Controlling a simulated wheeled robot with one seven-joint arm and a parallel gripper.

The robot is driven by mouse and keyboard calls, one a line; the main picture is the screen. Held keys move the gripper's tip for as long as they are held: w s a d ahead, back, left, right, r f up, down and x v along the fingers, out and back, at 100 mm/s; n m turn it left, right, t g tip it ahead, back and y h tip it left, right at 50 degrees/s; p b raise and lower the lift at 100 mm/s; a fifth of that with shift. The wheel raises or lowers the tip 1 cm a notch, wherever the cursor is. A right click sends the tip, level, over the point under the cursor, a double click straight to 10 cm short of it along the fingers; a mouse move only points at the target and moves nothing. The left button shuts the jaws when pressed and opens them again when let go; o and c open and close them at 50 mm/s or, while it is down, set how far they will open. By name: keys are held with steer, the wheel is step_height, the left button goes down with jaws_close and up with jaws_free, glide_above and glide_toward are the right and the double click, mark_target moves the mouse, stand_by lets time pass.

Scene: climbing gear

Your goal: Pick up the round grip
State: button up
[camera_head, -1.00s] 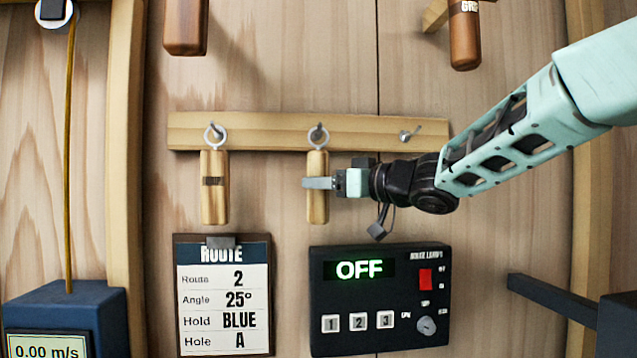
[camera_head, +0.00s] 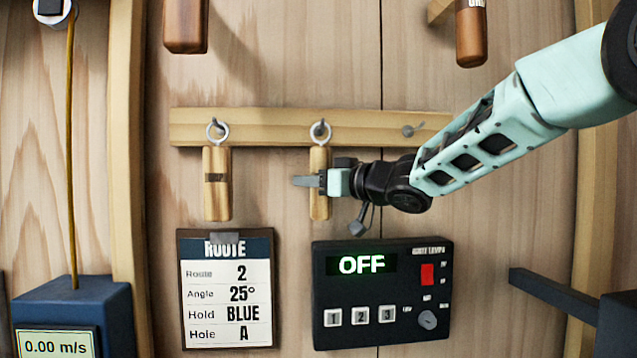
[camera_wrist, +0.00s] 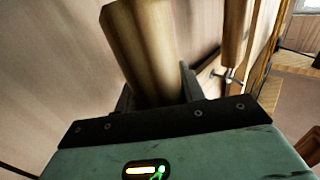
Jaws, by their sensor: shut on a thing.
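Two pale wooden grips hang by metal eye rings from pegs on a wooden rail. My gripper (camera_head: 307,181) is shut on the middle grip (camera_head: 319,159), around its lower half, reaching in from the right. That grip's ring (camera_head: 320,131) is still at its peg; I cannot tell whether it has lifted off. In the wrist view the held grip (camera_wrist: 150,45) stands between the two fingers. The left grip (camera_head: 216,195) has a dark band with a label and hangs free.
The rail (camera_head: 268,128) has an empty peg (camera_head: 413,131) at right. Below are a route card (camera_head: 227,300) and a black control box reading OFF (camera_head: 382,295). Darker wooden grips (camera_head: 471,35) hang above. A dark bar (camera_head: 550,296) juts at lower right.

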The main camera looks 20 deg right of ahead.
steer(key=shift+r, duration=0.1)
steer(key=shift+r+p, duration=0.75)
steer(key=shift+p, duration=0.15)
steer(key=s+a+p, duration=0.1)
steer(key=s+p, duration=0.1)
steer(key=s, duration=0.7)
steer(key=s+a+p, duration=0.2)
steer(key=s, duration=0.6)
steer(key=shift+s+a, duration=0.3)
steer(key=shift+s, duration=0.05)
steer(key=shift+f, duration=0.1)
